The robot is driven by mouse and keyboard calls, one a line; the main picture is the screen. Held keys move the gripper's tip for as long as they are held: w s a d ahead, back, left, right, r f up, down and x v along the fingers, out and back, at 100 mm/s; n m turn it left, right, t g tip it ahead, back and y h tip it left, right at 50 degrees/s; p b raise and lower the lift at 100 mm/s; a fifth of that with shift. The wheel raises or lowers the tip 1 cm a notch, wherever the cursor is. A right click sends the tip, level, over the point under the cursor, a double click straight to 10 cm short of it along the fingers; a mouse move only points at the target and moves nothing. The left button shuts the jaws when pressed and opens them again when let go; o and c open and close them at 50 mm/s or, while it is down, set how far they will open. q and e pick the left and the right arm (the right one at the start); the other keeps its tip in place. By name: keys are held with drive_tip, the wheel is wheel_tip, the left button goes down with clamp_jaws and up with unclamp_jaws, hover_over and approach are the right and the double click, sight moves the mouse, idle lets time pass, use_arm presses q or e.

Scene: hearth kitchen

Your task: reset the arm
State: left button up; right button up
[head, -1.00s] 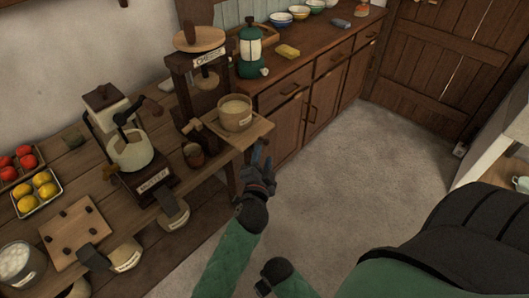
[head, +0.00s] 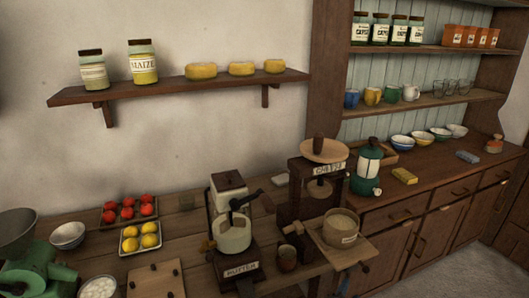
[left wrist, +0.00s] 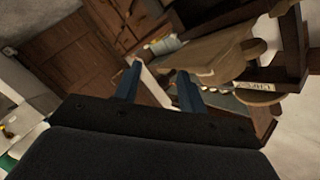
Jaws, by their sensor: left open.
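My left gripper (left wrist: 158,85) shows in the left wrist view. Its two blue fingers are spread apart, with nothing held between them. The rest of my left arm is out of that view. A filled tan pot (head: 341,228) stands on the press board, apart from the gripper as far as I can see. My right gripper is in neither view.
Trays of tomatoes (head: 128,210) and lemons (head: 141,238) lie further left. A green lantern (head: 367,165) stands on the cabinet. Floor (head: 440,275) shows at the lower right.

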use_arm(q)
drive_tip(key=w+a+f+n+g+y, duration=0.1)
drive_tip(key=a+f+n+g+y, duration=0.2)
drive_tip(key=a+f+n, duration=0.55)
drive_tip(key=a+f+n+g+y, duration=0.1)
drive_tip(key=a+f+g+y, duration=0.3)
drive_tip(key=a, duration=0.9)
drive_tip(key=s+a+f+n+g, duration=0.3)
drive_tip(key=s+a+f+n, duration=0.1)
drive_tip(key=s+a+f, duration=0.95)
drive_tip(key=s+a+f+g, duration=0.1)
drive_tip(key=s+a+f, duration=0.1)
drive_tip(key=s, duration=0.3)
drive_tip(key=s+a+f+g, duration=0.1)
drive_tip(key=s+a+f, duration=0.2)
drive_tip(key=s, duration=0.3)
drive_tip(key=shift+s+a+y, duration=0.15)
drive_tip(key=shift+s+y, duration=0.05)
drive_tip(key=shift+y, duration=0.1)
